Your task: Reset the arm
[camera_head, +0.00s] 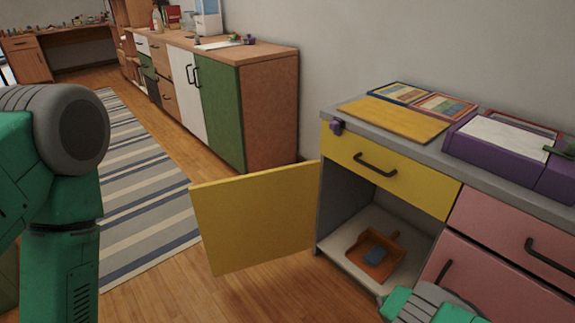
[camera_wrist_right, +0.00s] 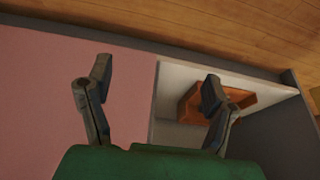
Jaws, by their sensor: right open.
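My right gripper (camera_wrist_right: 155,88) shows in the right wrist view with its two dark fingers spread apart and nothing between them. It is in front of the pink drawers and the open cabinet. In the head view only part of my green and grey right arm shows at the bottom right edge, and its fingers are out of frame. My left arm (camera_head: 60,190) is at the left edge of the head view, green with a grey joint. The left gripper is not visible.
A yellow cabinet door (camera_head: 255,215) stands open to the left of its cabinet. Inside lies an orange dustpan (camera_head: 376,255) holding a blue-grey object. Pink drawers (camera_head: 505,245) are at the right. A striped rug (camera_head: 140,195) and open wooden floor are at the left.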

